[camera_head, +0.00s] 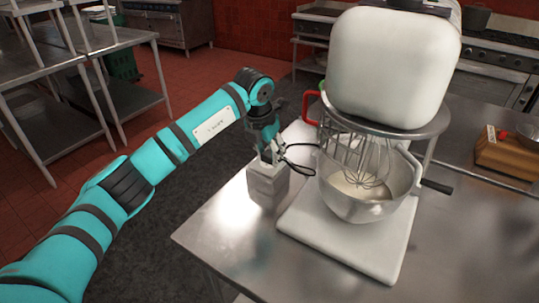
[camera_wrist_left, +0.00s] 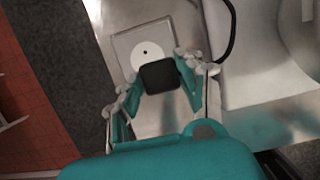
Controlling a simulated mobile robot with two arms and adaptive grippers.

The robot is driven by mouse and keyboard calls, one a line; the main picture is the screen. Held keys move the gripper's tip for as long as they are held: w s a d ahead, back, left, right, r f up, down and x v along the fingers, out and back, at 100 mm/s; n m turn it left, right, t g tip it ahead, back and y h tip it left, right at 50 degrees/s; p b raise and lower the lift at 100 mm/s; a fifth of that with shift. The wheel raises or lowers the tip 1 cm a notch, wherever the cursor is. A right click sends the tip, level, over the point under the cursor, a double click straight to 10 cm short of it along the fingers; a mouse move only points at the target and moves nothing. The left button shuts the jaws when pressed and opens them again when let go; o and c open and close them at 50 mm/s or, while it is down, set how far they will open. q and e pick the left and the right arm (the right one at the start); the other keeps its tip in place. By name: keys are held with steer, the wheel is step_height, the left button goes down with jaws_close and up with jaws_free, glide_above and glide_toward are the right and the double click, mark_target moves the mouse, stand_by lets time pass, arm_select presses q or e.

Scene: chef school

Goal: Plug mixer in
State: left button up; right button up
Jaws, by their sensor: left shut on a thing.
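The white stand mixer (camera_head: 395,70) stands on the steel table, with a wire whisk (camera_head: 358,165) in its steel bowl (camera_head: 360,205). A grey socket box (camera_head: 268,188) stands on the table left of the mixer's base. In the left wrist view, its top has a round white socket face (camera_wrist_left: 146,55) with a dark hole. My left gripper (camera_head: 270,154) points down just above the box, shut on the black plug (camera_wrist_left: 159,77). The plug covers the lower edge of the socket face; I cannot tell whether they touch. My right gripper is out of view.
A black cable (camera_head: 298,166) loops between my left gripper and the mixer. A wooden box (camera_head: 507,152) is at the far right. The table's front (camera_head: 235,245) is clear.

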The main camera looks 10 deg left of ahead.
mark_target(267, 149)
arm_select(q)
steer(key=shift+w+a, duration=0.2)
steer(key=shift+w, duration=0.4)
steer(key=shift+w+a, duration=0.2)
steer(key=shift+w, duration=0.4)
steer(key=shift+f, duration=0.15)
steer(key=shift+f+b, duration=0.6)
steer(key=shift+f, duration=0.15)
steer(key=shift+f+b, duration=0.45)
steer(key=shift+f, duration=0.2)
stand_by(1.7)
steer(key=o, duration=1)
steer(key=shift+f, duration=0.1)
steer(key=shift+o, duration=0.2)
